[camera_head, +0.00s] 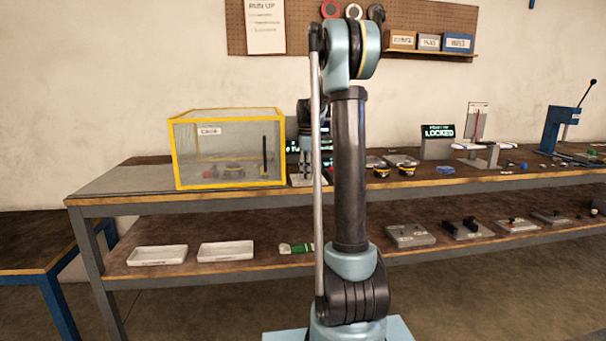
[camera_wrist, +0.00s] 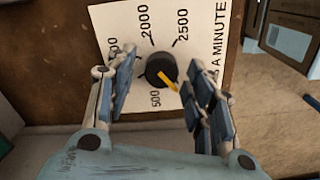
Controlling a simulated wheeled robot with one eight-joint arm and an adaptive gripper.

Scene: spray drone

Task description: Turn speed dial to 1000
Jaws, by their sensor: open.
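The speed dial in the wrist view is a round black knob (camera_wrist: 161,66) with a yellow pointer (camera_wrist: 170,83). It sits on a cream scale plate (camera_wrist: 205,28) with the numbers 500, 2000 and 2500 readable. Another number at the left is partly covered by a finger, and 1000 cannot be read. The pointer aims down and right, to the right of the 500 mark. My gripper (camera_wrist: 157,79) is open, with its fingers on either side of the knob. The right finger is close to the pointer tip; contact cannot be told. The dial cannot be made out in the head view.
A long workbench (camera_head: 92,199) crosses the room, with a yellow-framed clear case (camera_head: 174,150) on it. A sign reading LOCKED (camera_head: 438,131) stands to the right. White trays (camera_head: 157,256) lie on the lower shelf. Brown boxes (camera_wrist: 298,32) show at the wrist view's right.

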